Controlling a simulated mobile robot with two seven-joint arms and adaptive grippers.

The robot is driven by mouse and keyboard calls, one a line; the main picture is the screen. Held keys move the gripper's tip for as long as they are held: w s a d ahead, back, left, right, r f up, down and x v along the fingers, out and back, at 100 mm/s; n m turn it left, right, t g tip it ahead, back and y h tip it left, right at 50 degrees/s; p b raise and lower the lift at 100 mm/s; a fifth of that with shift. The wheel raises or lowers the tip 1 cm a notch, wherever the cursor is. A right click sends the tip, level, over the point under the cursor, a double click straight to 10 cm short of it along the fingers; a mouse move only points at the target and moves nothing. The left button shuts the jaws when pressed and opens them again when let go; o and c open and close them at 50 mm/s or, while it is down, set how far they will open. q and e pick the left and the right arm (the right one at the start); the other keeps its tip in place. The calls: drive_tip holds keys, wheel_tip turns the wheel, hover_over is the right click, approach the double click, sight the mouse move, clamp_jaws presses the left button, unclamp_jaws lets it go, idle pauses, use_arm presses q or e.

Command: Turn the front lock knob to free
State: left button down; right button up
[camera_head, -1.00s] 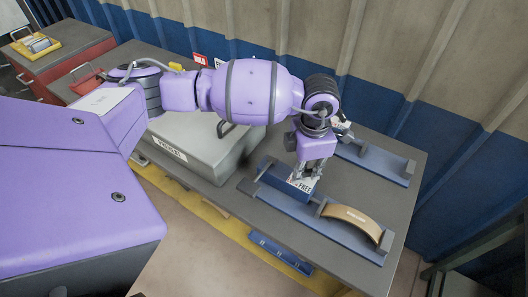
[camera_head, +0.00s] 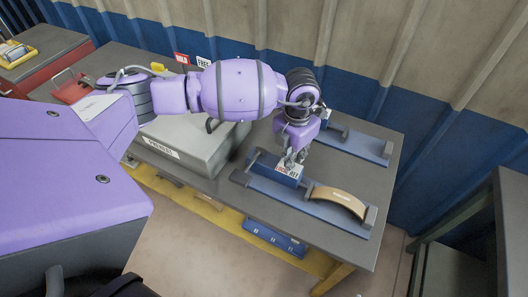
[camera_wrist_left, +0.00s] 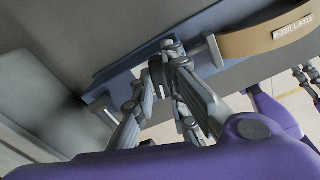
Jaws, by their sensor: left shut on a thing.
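The front fixture is a long blue base (camera_head: 312,204) on the grey table, with a blue block (camera_head: 268,168) bearing a red-and-white lock label (camera_head: 289,170). My left gripper (camera_head: 292,160) points down over this block and is shut on the front lock knob, which the fingers mostly hide. In the left wrist view, the gripper's fingers (camera_wrist_left: 172,62) close around a dark part at the blue base. I cannot read the knob's pointing direction. A tan curved brake shoe (camera_head: 338,198) lies on the right part of the fixture. Finger-like parts of my right gripper (camera_wrist_left: 306,76) show at the wrist view's right edge.
A second blue fixture (camera_head: 360,145) stands behind, partly hidden by my left arm. A large grey case (camera_head: 185,140) is left of the front fixture. A blue bin (camera_head: 274,238) is below the table's front edge. A dark shelf frame (camera_head: 480,235) stands at the right.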

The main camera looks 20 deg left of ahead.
use_arm(q)
drive_tip(key=n, duration=0.4)
drive_tip(key=shift+w+r+n+p, duration=0.2)
drive_tip(key=shift+n+p, duration=0.1)
drive_tip(key=shift+p, duration=0.1)
drive_tip(key=n, duration=0.5)
drive_tip(key=shift+n, duration=1.4)
use_arm(e)
drive_tip(key=shift+w+a+r, duration=0.25)
drive_tip(key=shift+w+r, duration=0.3)
use_arm(q)
drive_tip(key=shift+r, duration=0.1)
use_arm(e)
drive_tip(key=shift+a, duration=0.1)
use_arm(q)
drive_tip(key=c, duration=1.8)
unclamp_jaws()
drive_tip(key=shift+o, duration=0.2)
